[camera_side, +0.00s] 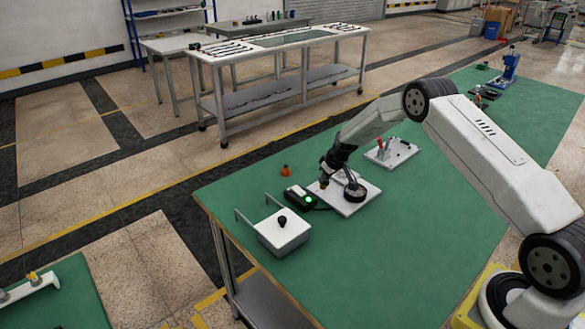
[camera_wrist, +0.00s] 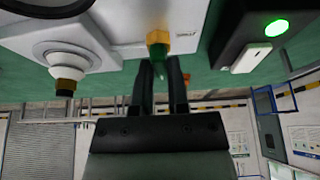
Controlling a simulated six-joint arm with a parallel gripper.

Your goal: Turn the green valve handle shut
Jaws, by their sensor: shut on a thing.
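The green valve handle (camera_wrist: 158,66) shows in the wrist view, below a yellow fitting (camera_wrist: 158,39) on a white plate (camera_wrist: 122,18). My gripper (camera_wrist: 161,72) has its two dark fingers on either side of the handle and is shut on it. The fingers hide part of the handle, so its angle is hard to tell. In the side view my gripper (camera_side: 327,172) is low over the white plate (camera_side: 352,207) on the green table. The handle is too small to make out there.
A black box with a lit green light (camera_wrist: 277,27) stands close beside the plate. A white round fitting with a dark-yellow tip (camera_wrist: 65,78) is on the other side. In the side view, a white box with a black knob (camera_side: 284,239) and an orange object (camera_side: 285,171) stand nearby.

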